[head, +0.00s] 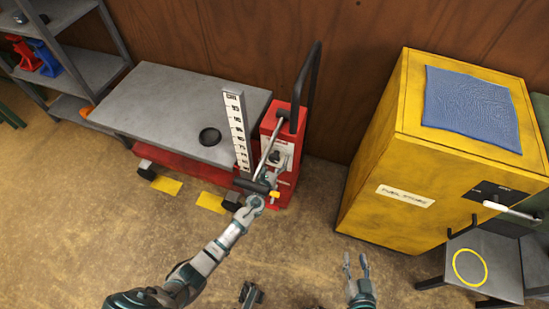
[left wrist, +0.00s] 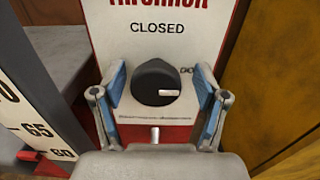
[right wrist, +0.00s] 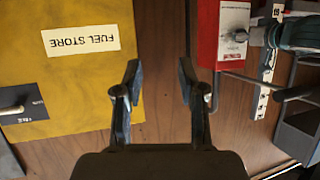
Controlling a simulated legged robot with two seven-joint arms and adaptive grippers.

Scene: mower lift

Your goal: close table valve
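The valve is a round black knob (left wrist: 157,82) with a white pointer mark, on a white panel (left wrist: 165,40) of the red unit (head: 282,127). The mark points right, towards partly hidden lettering; "CLOSED" is printed above the knob. My left gripper (left wrist: 160,88) is open, with one finger on each side of the knob and small gaps visible between them. In the head view my left gripper (head: 272,176) is at the front of the red unit. My right gripper (head: 357,262) is open and empty, over the floor in front of the yellow cabinet.
An upright white scale (head: 237,130) is close beside my left gripper. The yellow fuel cabinet (head: 385,150) stands right. Floor (head: 120,220) in front is mostly clear.

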